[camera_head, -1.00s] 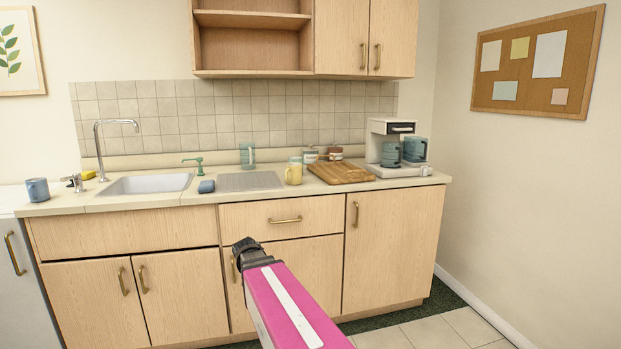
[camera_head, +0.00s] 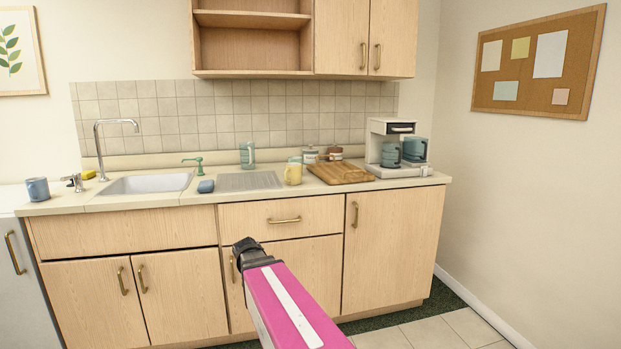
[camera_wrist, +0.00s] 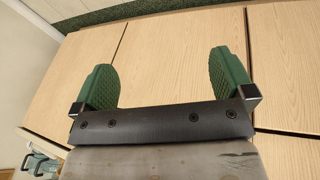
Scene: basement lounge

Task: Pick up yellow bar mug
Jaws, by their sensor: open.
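The yellow bar mug (camera_head: 293,172) stands upright on the counter, between the ridged drainboard and the wooden cutting board. It looks pale yellow, with a lighter upper part. My gripper shows in the wrist view (camera_wrist: 165,85) with its two green fingers wide apart and nothing between them. Behind the fingers are pale wooden cabinet fronts. In the head view my arm reaches up from the bottom, in front of the cabinets and below the counter top; its fingers cannot be made out there. The mug does not show in the wrist view.
The cutting board (camera_head: 341,172) and two jars (camera_head: 310,154) are right of and behind the mug. A coffee maker (camera_head: 391,148) stands farther right. Counter front before the mug is clear.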

